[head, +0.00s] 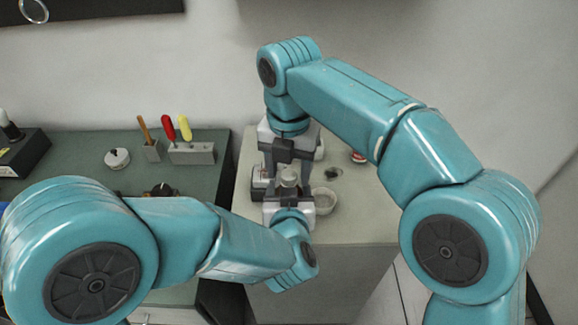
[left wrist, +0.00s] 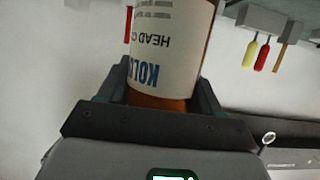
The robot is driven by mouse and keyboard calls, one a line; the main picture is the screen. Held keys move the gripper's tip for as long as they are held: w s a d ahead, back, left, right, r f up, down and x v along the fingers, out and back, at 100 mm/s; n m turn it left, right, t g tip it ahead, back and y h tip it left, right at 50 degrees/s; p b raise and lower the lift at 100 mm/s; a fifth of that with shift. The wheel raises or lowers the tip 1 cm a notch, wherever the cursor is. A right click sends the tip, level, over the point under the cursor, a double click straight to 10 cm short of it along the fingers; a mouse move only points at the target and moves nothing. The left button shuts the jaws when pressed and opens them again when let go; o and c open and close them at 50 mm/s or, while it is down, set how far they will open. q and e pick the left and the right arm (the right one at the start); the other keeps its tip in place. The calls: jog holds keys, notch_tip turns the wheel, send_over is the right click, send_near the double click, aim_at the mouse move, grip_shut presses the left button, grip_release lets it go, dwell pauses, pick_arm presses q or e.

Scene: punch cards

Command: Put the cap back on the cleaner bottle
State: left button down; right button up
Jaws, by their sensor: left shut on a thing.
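The cleaner bottle (left wrist: 172,40) is amber with a white label in the left wrist view. Its printing appears upside down, and its top end is out of that frame. My left gripper (left wrist: 162,88) is shut on it, one finger on each side. In the head view my left gripper (head: 288,202) is low in the middle. My right gripper (head: 290,158) points down just beyond it. A small pale round piece (head: 289,175), perhaps the cap, shows between the two grippers. I cannot tell whether the right fingers touch it. The amber body is hidden in the head view.
A pale bowl (head: 324,201) stands close right of the grippers. A small box (head: 260,179) is close left. A dark green bench (head: 105,180) on the left bears a tool block (head: 193,154) and a round white-topped item (head: 117,158).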

jog(key=shift+r, duration=2.25)
jog(key=shift+c, duration=0.3)
jog(key=r, duration=0.1)
jog(key=r+m, duration=0.1)
jog(key=r, duration=0.1)
jog(key=shift+s+d+r, duration=0.1)
jog(key=shift+s+d, duration=0.05)
jog(key=shift+d, duration=0.25)
jog(key=shift+a+r, duration=0.2)
jog(key=shift+w+a, duration=0.2)
jog(key=shift+d+f, duration=0.1)
jog(key=shift+f, duration=0.05)
